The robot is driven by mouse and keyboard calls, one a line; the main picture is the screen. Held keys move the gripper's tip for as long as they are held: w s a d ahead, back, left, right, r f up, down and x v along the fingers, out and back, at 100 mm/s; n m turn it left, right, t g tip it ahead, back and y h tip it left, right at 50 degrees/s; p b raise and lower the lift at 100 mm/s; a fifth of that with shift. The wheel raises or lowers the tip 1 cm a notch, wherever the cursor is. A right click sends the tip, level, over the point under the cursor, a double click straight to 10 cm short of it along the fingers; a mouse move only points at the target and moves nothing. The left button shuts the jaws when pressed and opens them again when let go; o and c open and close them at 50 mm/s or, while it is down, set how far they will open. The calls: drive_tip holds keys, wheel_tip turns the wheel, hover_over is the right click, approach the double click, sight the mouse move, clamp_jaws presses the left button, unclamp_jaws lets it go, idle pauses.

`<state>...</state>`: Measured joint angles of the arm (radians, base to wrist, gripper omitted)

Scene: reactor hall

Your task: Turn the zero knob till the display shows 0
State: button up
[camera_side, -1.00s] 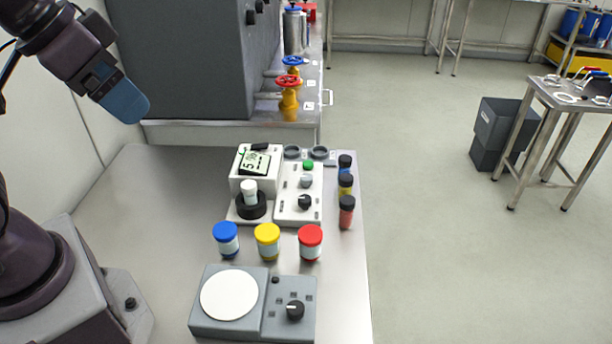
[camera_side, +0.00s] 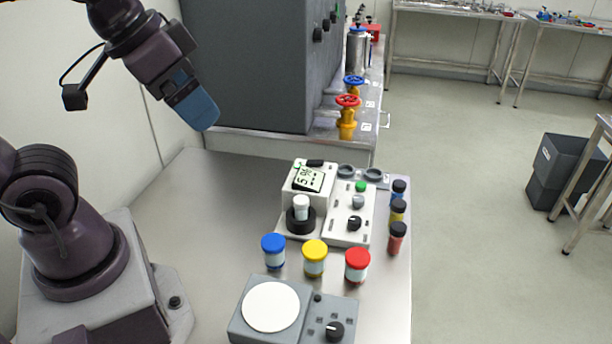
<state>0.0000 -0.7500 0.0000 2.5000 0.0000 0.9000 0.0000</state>
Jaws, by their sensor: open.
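A white meter (camera_side: 318,206) stands on the steel bench, its display (camera_side: 308,178) tilted in view. The digits seem to start with 5, but the rest is too small to read surely. A black knob with a white mark (camera_side: 354,223) sits on the meter's right panel, below a grey button and a green button (camera_side: 361,186). I cannot read its label. My gripper (camera_side: 203,118), with blue fingers, is open and empty. It hangs high at the upper left, well away from the meter and touching nothing.
Jars with blue (camera_side: 274,252), yellow (camera_side: 314,258) and red lids (camera_side: 357,265) stand in front of the meter. A grey device with a white round plate (camera_side: 271,306) and its own black knob (camera_side: 335,330) is nearer. Small vials (camera_side: 397,238) line the right. The bench's left is clear.

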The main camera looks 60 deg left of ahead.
drive_tip(key=shift+c, duration=0.3)
drive_tip(key=c, duration=0.3)
drive_tip(key=w+f+g, duration=0.2)
drive_tip(key=shift+w+d+f, duration=0.1)
drive_tip(key=shift+w+f, duration=0.25)
drive_tip(key=shift+f, duration=0.05)
drive_tip(key=shift+c, duration=1.3)
drive_tip(key=n+g, duration=0.4)
drive_tip(key=n, duration=1.4)
approach(359, 198)
wheel_tip(359, 198, down, 9)
drive_tip(key=shift+s+f, duration=0.1)
drive_tip(key=shift+s, duration=0.05)
drive_tip(key=c, duration=0.9)
